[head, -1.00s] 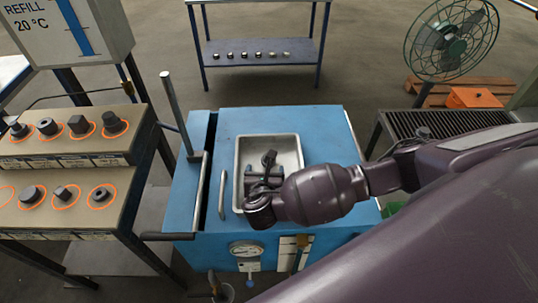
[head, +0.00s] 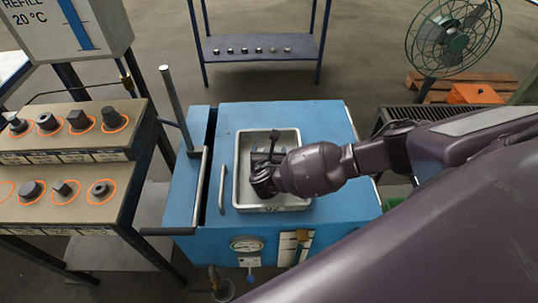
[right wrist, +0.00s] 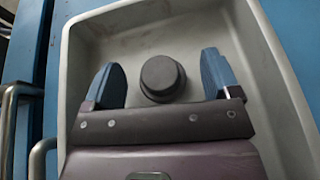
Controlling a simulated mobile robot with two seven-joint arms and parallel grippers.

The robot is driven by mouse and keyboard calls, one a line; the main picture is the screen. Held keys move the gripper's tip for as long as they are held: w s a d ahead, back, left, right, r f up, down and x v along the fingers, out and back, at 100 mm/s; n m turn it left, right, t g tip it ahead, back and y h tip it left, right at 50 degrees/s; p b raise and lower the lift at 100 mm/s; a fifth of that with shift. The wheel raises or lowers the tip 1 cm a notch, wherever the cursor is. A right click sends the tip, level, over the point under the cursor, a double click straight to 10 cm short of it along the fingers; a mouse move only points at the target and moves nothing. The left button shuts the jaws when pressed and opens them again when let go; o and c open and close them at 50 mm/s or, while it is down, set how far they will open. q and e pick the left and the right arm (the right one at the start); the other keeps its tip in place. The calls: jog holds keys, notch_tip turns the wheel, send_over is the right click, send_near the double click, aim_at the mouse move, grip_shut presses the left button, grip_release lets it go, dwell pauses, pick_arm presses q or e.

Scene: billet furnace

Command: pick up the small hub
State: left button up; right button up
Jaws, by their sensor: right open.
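In the right wrist view a small dark round hub (right wrist: 162,77) with a raised round top sits in a pale metal tray. My right gripper (right wrist: 165,80) is open, with one blue finger to the left of the hub and one to the right. Gaps show between the hub and both fingers. In the head view my right gripper (head: 268,152) is over the tray (head: 240,190), and the hub is hidden there. My left gripper is not in view.
The tray sits on a blue cabinet (head: 335,125) with a handle and a gauge (head: 247,244). At left, a stepped rack (head: 110,165) holds several dark parts in orange rings. A back shelf (head: 265,48) holds several small parts. A green fan (head: 452,40) stands back right.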

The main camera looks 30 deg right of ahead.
jog(key=c, duration=1.3)
jog(key=shift+o, duration=0.2)
jog(key=shift+r, duration=0.1)
